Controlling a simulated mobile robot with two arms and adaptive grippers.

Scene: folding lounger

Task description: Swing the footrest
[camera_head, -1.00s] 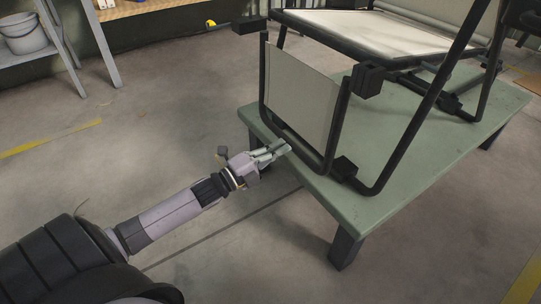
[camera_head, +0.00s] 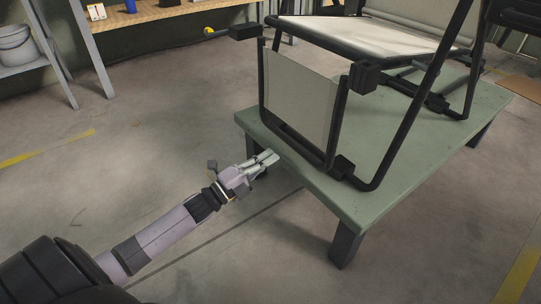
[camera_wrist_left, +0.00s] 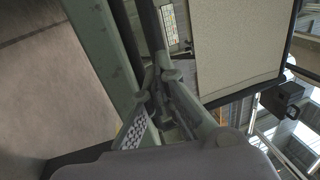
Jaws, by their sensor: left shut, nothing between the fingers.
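The lounger's footrest (camera_head: 297,98), a beige panel in a black tube frame, hangs down steeply from the front of the seat (camera_head: 372,37). Its lower bar is just above the green table's near left edge. My left gripper (camera_head: 268,158) is shut and empty, with its fingertips at that edge, close to the lower bar. In the left wrist view the fingertips (camera_wrist_left: 160,78) are close together in front of a black tube, with the footrest panel (camera_wrist_left: 238,45) beside them. I cannot tell whether they touch the tube. My right gripper is not in view.
The lounger stands on a low green table (camera_head: 437,135). A shelf with a grey bucket (camera_head: 14,45) is at the far left, and a wooden bench (camera_head: 165,12) is at the back. The floor left of the table is clear.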

